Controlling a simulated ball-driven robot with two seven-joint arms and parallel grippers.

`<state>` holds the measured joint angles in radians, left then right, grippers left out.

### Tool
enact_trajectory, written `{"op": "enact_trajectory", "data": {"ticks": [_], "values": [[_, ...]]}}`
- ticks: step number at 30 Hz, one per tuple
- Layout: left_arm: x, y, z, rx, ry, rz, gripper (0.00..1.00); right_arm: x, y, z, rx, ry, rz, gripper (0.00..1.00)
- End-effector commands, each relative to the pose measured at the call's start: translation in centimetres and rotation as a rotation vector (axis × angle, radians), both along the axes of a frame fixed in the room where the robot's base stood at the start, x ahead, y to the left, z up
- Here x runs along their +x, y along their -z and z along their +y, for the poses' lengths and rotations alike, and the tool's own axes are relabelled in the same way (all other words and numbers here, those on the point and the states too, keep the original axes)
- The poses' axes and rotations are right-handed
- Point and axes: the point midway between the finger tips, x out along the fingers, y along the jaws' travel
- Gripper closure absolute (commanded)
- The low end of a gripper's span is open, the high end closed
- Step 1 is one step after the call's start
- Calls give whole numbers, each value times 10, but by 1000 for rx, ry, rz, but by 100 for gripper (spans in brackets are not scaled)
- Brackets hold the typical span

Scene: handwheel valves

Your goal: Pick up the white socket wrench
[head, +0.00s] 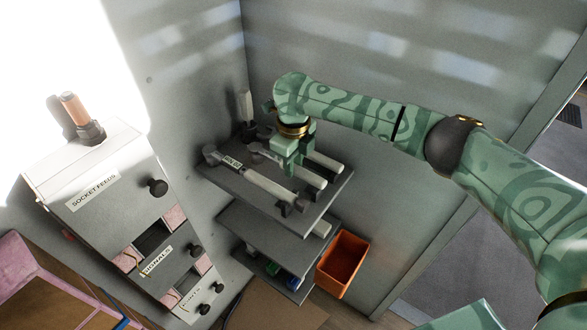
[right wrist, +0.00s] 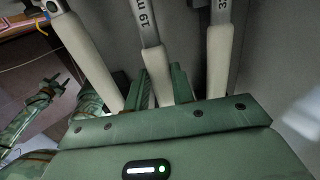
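Several wrenches with white handles lie side by side on the top dark shelf (head: 236,185). The near one (head: 265,184) has a label by its grey head. The middle one (head: 311,177) and the far one (head: 325,162) are partly hidden by my right gripper (head: 284,167), which points down over the middle handle. In the right wrist view the middle wrench (right wrist: 155,62) passes between the gripper's two green fingers (right wrist: 168,84). Whether they press on it is unclear. The near (right wrist: 85,55) and far (right wrist: 219,60) handles lie outside the fingers.
A grey cabinet (head: 115,190) labelled "SOCKET FEEDS", with black knobs, stands at left. An orange bin (head: 343,263) sits below right of the shelves. Lower shelves (head: 262,240) hold small items. Grey walls close in behind and to the right.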

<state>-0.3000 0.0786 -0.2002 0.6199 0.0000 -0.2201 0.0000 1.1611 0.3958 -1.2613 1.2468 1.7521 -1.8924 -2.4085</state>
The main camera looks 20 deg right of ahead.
Motion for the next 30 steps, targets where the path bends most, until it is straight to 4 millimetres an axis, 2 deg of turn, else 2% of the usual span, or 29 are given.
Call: {"op": "enact_trajectory", "data": {"ticks": [11, 14, 18, 25, 30], "values": [[1, -1, 1, 1, 0, -1, 58, 0, -4, 0, 1, 0, -2, 100], [1, -4, 1, 0, 0, -2, 58, 1, -13, 0, 2, 0, -2, 100], [2, -11, 1, 2, 0, -5, 58, 1, -38, 0, 2, 0, -4, 100], [6, -40, 2, 2, 1, -13, 58, -47, -98, 13, 1, -5, -7, 100], [7, -49, 2, 2, 1, -16, 58, -92, -115, 25, 0, -3, -2, 100]]}}
